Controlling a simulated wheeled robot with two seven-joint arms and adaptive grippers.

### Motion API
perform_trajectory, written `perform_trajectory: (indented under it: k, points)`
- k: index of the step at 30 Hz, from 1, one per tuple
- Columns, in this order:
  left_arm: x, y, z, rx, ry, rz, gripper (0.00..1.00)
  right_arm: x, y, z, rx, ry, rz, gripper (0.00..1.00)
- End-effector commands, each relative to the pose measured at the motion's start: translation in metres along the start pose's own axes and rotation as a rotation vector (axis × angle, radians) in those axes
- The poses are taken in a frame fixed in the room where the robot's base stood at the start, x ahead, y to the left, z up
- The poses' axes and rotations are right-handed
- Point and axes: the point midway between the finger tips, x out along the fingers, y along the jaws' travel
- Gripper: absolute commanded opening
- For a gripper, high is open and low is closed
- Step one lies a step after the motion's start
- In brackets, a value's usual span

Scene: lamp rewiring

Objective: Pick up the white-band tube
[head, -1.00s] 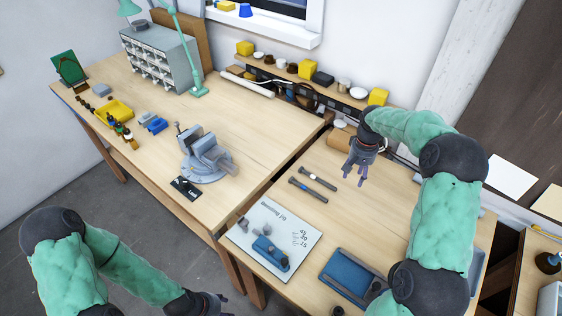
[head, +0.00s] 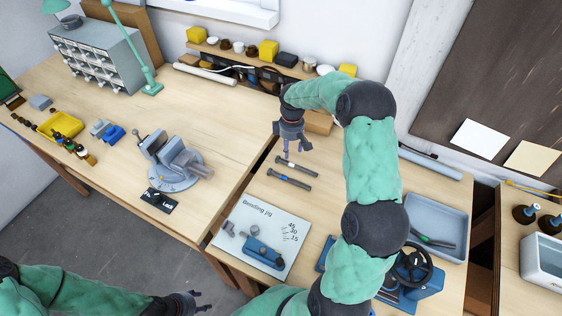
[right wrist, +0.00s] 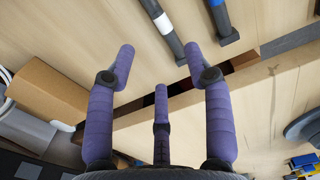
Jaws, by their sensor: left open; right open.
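Two dark tubes lie side by side on the right-hand bench. The white-band tube (head: 295,167) is the upper one; in the right wrist view its white band (right wrist: 163,22) shows at the top. The blue-band tube (head: 289,180) lies just below it, and to its right in the right wrist view (right wrist: 222,20). My right gripper (head: 293,150) is open and empty, above the bench just beyond the white-band tube, its fingers spread and apart from it. My left gripper (head: 197,300) is open and empty, low at the front, away from the benches.
A bending jig board (head: 262,232) lies below the tubes. A vise (head: 173,163) stands on the left bench, across a gap between benches. A cardboard piece (head: 318,121) is close to the right gripper. A blue-grey tray (head: 437,225) lies at the right.

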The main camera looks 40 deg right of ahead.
Motion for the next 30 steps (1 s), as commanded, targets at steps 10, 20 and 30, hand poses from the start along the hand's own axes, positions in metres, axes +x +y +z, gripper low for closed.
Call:
perform_trajectory:
  k: [10,20,30]
  points:
    - [0.005,-0.002,0.0,0.0,0.0,0.0,0.49,0.03,-0.004,-0.001,0.001,0.0,-0.001,0.52]
    - [0.011,-0.004,-0.001,0.0,0.001,0.0,0.49,0.067,-0.007,-0.002,0.003,0.001,0.0,0.52]
    - [0.01,-0.004,-0.001,0.0,0.001,0.0,0.49,0.066,-0.007,-0.002,0.003,0.001,0.001,0.12]
